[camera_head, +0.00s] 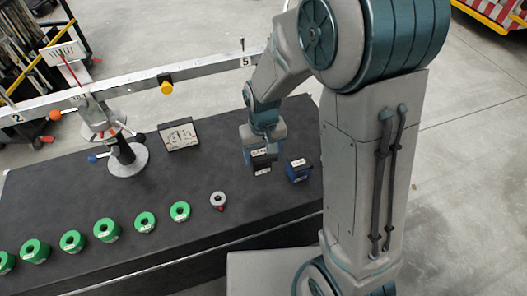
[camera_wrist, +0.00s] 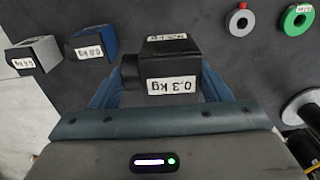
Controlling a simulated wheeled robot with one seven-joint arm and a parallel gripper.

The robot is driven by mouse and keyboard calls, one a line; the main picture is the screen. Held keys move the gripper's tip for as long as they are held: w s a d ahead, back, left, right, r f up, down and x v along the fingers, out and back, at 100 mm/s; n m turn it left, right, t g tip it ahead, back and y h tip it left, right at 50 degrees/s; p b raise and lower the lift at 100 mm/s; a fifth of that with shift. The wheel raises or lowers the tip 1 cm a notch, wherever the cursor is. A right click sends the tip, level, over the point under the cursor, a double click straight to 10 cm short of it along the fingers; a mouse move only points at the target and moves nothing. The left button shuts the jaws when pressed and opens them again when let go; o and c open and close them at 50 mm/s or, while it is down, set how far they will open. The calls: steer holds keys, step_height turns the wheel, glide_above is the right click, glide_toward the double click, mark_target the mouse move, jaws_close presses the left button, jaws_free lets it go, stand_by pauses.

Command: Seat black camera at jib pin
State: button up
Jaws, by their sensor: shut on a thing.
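The black camera (camera_head: 261,167), a small box with white labels, is between the jaws of my gripper (camera_head: 259,152) over the right part of the black table. In the wrist view the black camera (camera_wrist: 172,68) shows a "0.3 kg" label and a short lens on its left, and my gripper (camera_wrist: 160,82) is shut on it. I cannot tell whether its underside touches the table. The jib is a long pale beam (camera_head: 120,94) on a round-based stand (camera_head: 128,159). A thin upright pin (camera_head: 242,44) stands at the beam's right end, by the "5" mark, behind and above my gripper.
A blue camera (camera_head: 298,170) stands close right of my gripper; a grey one (camera_wrist: 36,54) shows in the wrist view. Several green ring weights (camera_head: 107,230) and a small grey ring (camera_head: 218,199) line the table's front. A dial card (camera_head: 180,134) stands behind. A yellow knob (camera_head: 166,87) is on the beam.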

mark_target(263, 151)
steer(key=shift+r+p, duration=1.35)
steer(key=shift+r, duration=0.7)
